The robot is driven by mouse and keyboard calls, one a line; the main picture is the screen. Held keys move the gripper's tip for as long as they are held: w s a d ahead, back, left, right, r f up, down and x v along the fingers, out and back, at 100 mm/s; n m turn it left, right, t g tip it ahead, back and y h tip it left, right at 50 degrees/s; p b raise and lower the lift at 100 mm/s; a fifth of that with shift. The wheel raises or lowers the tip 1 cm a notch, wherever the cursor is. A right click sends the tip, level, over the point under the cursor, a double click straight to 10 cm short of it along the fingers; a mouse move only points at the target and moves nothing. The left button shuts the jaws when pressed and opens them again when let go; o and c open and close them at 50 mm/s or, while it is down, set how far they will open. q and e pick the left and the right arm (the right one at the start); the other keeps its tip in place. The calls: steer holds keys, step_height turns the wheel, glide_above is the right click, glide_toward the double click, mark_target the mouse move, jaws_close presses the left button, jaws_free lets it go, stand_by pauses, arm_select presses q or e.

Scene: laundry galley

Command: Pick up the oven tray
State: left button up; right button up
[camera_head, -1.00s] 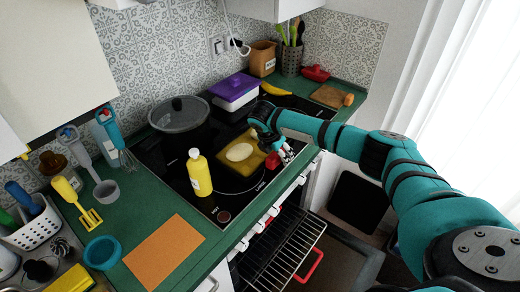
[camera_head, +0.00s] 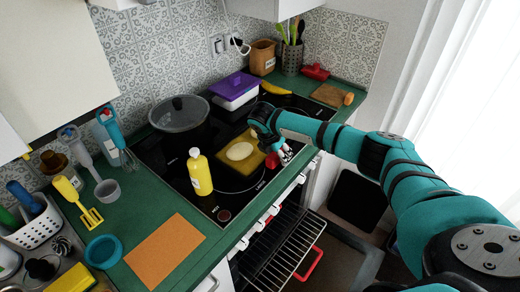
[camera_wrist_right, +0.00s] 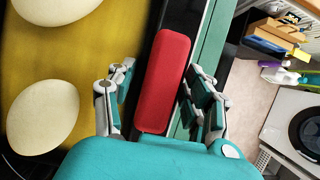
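The oven tray (camera_head: 227,160) is a yellow tray lying on the black stove top, with pale round dough pieces on it. The wrist view shows its yellow surface (camera_wrist_right: 60,65) and a red handle (camera_wrist_right: 165,80) at its edge. My right gripper (camera_head: 279,153) is at the tray's front right edge. In the wrist view its fingers (camera_wrist_right: 160,95) stand open on either side of the red handle, with narrow gaps. The right arm hides part of the tray in the head view. My left gripper is not in view.
A yellow bottle (camera_head: 199,172) stands just left of the tray, and a dark lidded pot (camera_head: 181,122) behind it. A purple-lidded box (camera_head: 236,91) is at the back. Below, an oven rack (camera_head: 285,251) with a red handle sticks out.

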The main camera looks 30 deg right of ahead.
jaws_close()
steer(key=shift+r, duration=0.1)
steer(key=shift+w, duration=0.1)
steer(key=shift+d+r+b, duration=0.1)
steer(key=shift+r+b, duration=0.2)
steer(key=shift+b, duration=0.15)
step_height(320, 180, up, 10)
steer(key=shift+f+b, duration=0.1)
steer(key=shift+b, duration=0.8)
